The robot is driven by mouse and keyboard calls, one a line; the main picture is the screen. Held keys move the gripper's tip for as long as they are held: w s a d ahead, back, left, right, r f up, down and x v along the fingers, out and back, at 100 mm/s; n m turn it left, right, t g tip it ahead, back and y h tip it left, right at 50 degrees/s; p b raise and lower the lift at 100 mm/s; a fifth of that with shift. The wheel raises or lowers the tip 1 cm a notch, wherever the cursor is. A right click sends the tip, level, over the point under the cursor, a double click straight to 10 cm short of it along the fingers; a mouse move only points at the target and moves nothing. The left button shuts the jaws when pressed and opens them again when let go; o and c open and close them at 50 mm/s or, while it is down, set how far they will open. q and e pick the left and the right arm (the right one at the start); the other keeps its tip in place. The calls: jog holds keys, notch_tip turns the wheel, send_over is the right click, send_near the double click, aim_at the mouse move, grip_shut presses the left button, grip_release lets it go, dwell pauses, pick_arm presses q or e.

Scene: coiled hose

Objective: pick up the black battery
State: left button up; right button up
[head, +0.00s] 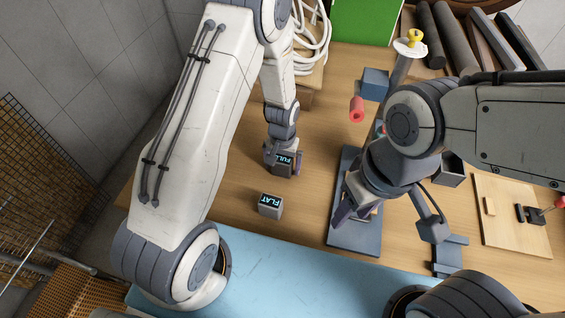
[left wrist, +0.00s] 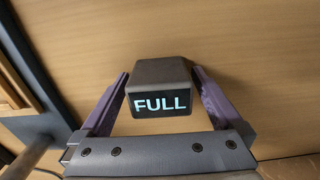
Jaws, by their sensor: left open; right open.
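The black battery (head: 285,165) is a dark block with FULL in lit letters, standing on the wooden table. It also shows in the left wrist view (left wrist: 160,88), between the two purple fingers. My left gripper (head: 283,157) is open, with one finger on each side of the battery; a narrow gap shows near the fingers, and I cannot tell whether they touch it. My right gripper (head: 352,207) is open over a dark grey board, partly hidden by its own wrist.
A grey block marked FLAT (head: 270,205) stands nearer the table's front. The dark grey board (head: 352,240) lies to the right. A red cylinder (head: 356,109) and blue box (head: 375,84) are behind. A coiled white hose (head: 312,35) is at the back.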

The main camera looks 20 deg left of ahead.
aim_at(283, 158)
pick_arm(q)
grip_shut()
dwell(0.3)
notch_tip(283, 158, up, 9)
jog(key=shift+f+b, duration=0.1)
jog(key=shift+b, duration=1.1)
notch_tip(283, 158, up, 3)
jog(key=shift+f+p, duration=0.15)
jog(key=shift+p, duration=0.5)
notch_tip(283, 158, up, 4)
jog(key=p, duration=0.4)
jog(key=shift+r, duration=0.25)
jog(key=shift+f, duration=0.1)
